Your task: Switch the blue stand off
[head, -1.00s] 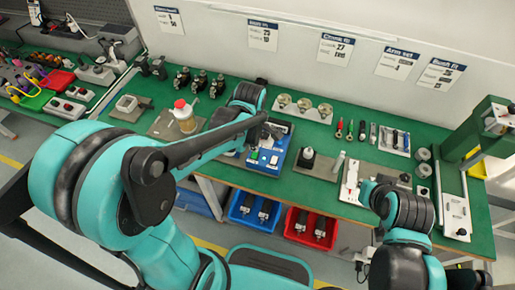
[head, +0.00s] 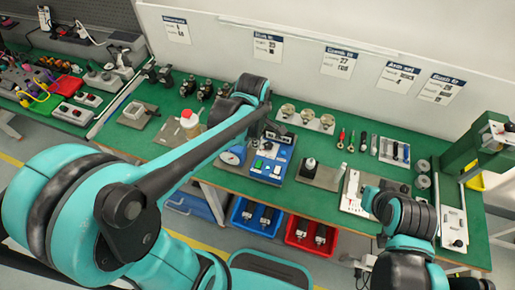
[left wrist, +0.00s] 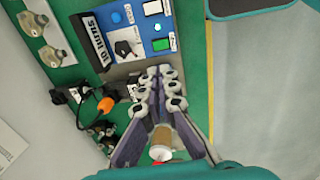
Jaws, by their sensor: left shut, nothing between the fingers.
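The blue stand (head: 283,155) is on the green table, right of the middle of my left arm. It carries a green button (head: 258,163) and a white button (head: 277,169). The left wrist view shows its blue panel (left wrist: 119,16) with the green button (left wrist: 160,44), the white button (left wrist: 152,8), and a bright cyan lamp (left wrist: 157,27) between them. My left gripper (left wrist: 160,72) is shut and empty, its fingertips just below the panel's edge in that view. In the head view it is mostly hidden behind my arm. My right arm is at the right; its fingers do not show.
A bottle with a red cap (head: 189,122) stands left of my left forearm. Blue (head: 257,214) and red (head: 311,230) bins are below the table. A green press (head: 480,150) is far right.

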